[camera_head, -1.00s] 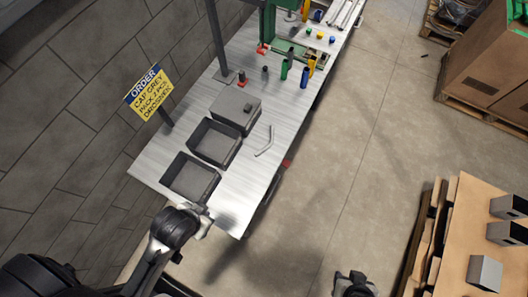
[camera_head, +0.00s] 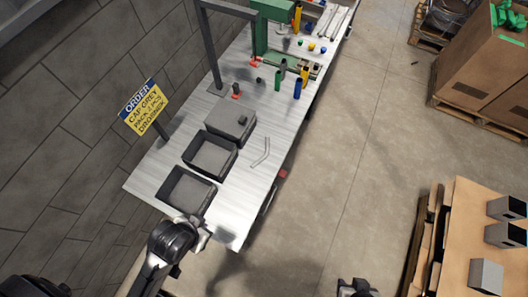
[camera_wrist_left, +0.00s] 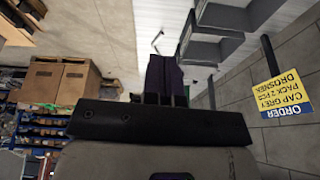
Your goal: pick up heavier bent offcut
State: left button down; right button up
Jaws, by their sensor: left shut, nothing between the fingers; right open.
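A thin grey bent offcut (camera_head: 261,152) lies on the metal bench beside the dark trays, near the bench's right edge. It also shows small in the left wrist view (camera_wrist_left: 156,41). Only one bent piece is clear, so its weight cannot be compared. My left gripper (camera_wrist_left: 165,76) is shut and empty over the near end of the bench, apart from the offcut. In the head view its fingers are mostly hidden by the wrist. My right gripper (camera_head: 355,288) is open at the bottom edge, over the floor and away from the bench, partly cut off.
Two open dark trays (camera_head: 187,208) and a closed grey box (camera_head: 232,120) line the bench's left side. An order sign (camera_head: 144,108) stands behind them. A green fixture (camera_head: 285,62) and small coloured parts stand farther back. A pallet (camera_head: 455,240) with grey boxes is at right.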

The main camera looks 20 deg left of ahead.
pick_arm(q)
jog(key=c, duration=1.8)
grip_release()
jog(key=o, duration=0.5)
jog(key=shift+c, duration=0.2)
